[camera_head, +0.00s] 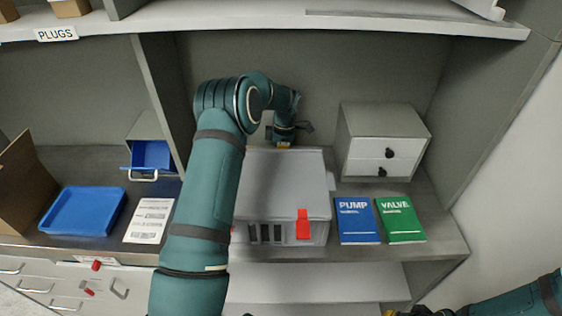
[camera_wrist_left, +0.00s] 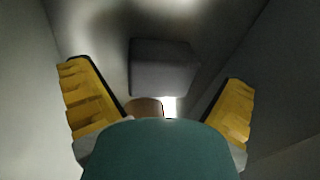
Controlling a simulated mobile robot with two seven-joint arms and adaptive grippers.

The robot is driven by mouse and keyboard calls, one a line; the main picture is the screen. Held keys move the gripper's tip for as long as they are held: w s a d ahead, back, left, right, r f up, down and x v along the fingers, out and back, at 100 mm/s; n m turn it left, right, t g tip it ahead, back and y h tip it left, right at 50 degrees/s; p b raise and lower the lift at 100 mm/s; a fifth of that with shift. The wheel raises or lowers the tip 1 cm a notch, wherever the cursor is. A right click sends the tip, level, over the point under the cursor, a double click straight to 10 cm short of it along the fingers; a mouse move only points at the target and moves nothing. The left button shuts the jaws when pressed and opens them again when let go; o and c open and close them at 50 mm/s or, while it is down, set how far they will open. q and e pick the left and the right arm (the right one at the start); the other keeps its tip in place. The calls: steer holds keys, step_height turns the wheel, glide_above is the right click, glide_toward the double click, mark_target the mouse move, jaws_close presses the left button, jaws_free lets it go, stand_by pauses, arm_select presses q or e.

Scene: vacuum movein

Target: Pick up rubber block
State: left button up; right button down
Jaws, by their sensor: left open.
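A dark grey block (camera_wrist_left: 163,67), which looks like the rubber block, shows in the left wrist view ahead of my left gripper (camera_wrist_left: 157,75). The yellow fingers are spread wide on either side of it in the picture and do not touch it. In the head view my left arm reaches over the grey box, and the left gripper (camera_head: 283,146) points down behind it, mostly hidden. The block cannot be seen in the head view. My right gripper (camera_head: 405,313) is only partly in view at the bottom edge, its fingers cut off.
The large grey box (camera_head: 285,175) stands on the shelf in front of my left gripper. A small drawer unit (camera_head: 382,145), a blue PUMP book (camera_head: 356,222) and a green VALVE book (camera_head: 401,220) are right of it. A blue tray (camera_head: 83,211) lies at left. Walls flank the left fingers closely.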

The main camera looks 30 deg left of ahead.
arm_select(q)
steer(key=shift+f, duration=0.45)
steer(key=c, duration=1.4)
steer(key=shift+o, duration=0.2)
steer(key=shift+r, duration=0.1)
